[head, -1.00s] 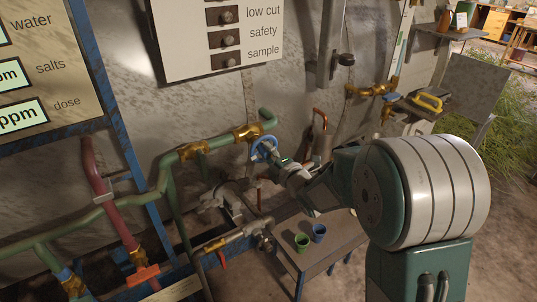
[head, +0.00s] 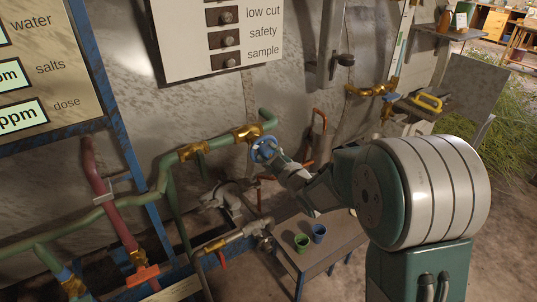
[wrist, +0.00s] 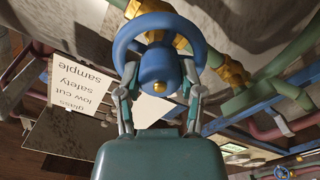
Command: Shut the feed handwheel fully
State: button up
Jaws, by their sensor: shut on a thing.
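The blue feed handwheel (head: 263,151) sits on the green pipe by a brass valve fitting, in the middle of the head view. In the wrist view the handwheel (wrist: 119,44) fills the top centre, with its rounded blue hub facing me. My gripper (head: 279,160) reaches it from the right. In the wrist view my gripper (wrist: 159,82) has one finger at each side of the hub, shut on the wheel. The exact finger contacts are partly hidden by the rim and hub. The valve stem behind the wheel is hidden, and no opening mark shows.
Brass fittings (head: 247,133) and green pipe run left of the wheel. An orange-handled pipe (head: 318,124) stands close to its right. Below is a small table (head: 336,243) with a green cup (head: 301,242) and a blue cup (head: 319,232). A sign board (head: 185,50) hangs above.

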jog(key=m, duration=0.5)
jog(key=shift+f+m, duration=0.3)
jog(key=shift+m, duration=0.1)
jog(key=m, duration=0.4)
jog(key=shift+m, duration=0.4)
jog(key=o, duration=1.2)
jog(key=shift+w, duration=0.1)
jog(key=shift+c, duration=0.2)
jog(key=shift+a, duration=0.1)
jog(key=shift+r, duration=0.1)
